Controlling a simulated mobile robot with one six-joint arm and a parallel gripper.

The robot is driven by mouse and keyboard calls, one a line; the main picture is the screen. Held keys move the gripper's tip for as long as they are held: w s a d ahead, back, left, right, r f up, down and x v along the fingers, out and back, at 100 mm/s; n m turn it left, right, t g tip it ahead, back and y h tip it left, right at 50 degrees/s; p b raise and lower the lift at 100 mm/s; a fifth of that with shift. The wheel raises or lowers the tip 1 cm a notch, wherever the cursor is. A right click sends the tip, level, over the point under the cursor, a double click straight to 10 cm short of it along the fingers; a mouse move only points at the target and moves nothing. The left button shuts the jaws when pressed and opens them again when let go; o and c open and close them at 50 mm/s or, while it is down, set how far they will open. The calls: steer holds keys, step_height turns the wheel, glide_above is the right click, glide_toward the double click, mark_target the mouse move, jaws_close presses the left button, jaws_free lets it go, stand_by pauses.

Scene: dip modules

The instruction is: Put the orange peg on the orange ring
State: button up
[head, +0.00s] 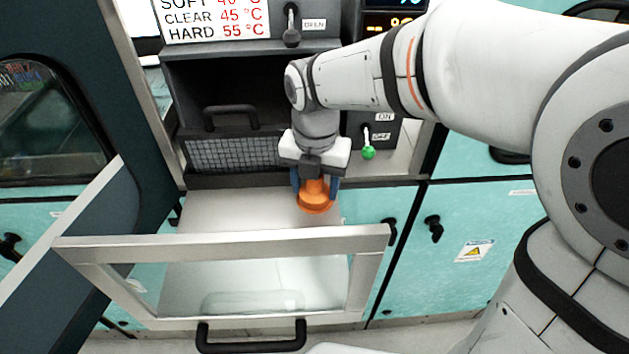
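The orange peg (314,187) is between the two blue fingers of my gripper (315,184), which points down and looks shut on it. The orange widens into a round, disc-like part at the bottom, near the right edge of the pale metal surface. I cannot tell whether this wide part is the peg's own base or the orange ring under it. No separate orange ring shows elsewhere. Whether the orange touches the surface is unclear.
A dark open chamber (240,85) with a mesh-fronted drawer (232,153) is behind. A framed glass door with a dark handle (251,337) stands in front of the pale metal surface (235,213). A green-tipped lever (368,152) is right of my gripper. The surface's left side looks clear.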

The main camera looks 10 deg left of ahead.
steer(key=o, duration=0.4)
steer(key=shift+o, duration=0.2)
steer(key=shift+r, duration=0.1)
step_height(320, 180, up, 12)
steer(key=shift+r+b, duration=0.1)
steer(key=shift+b, duration=0.25)
steer(key=shift+d+m, duration=0.45)
steer(key=shift+m, duration=0.05)
steer(key=s+d+f+m+t, duration=0.1)
steer(key=s+d+f+m, duration=0.1)
steer(key=d+m, duration=0.5)
steer(key=s+d+f+m+t, duration=0.1)
steer(key=s+d+f+m, duration=0.2)
steer(key=m, duration=1.2)
steer(key=s+d+f+m+t, duration=0.1)
steer(key=s+d+f+m, duration=0.2)
steer(key=d+m, duration=0.9)
step_height(320, 180, down, 3)
steer(key=shift+s+r, duration=0.15)
steer(key=shift+r, duration=0.05)
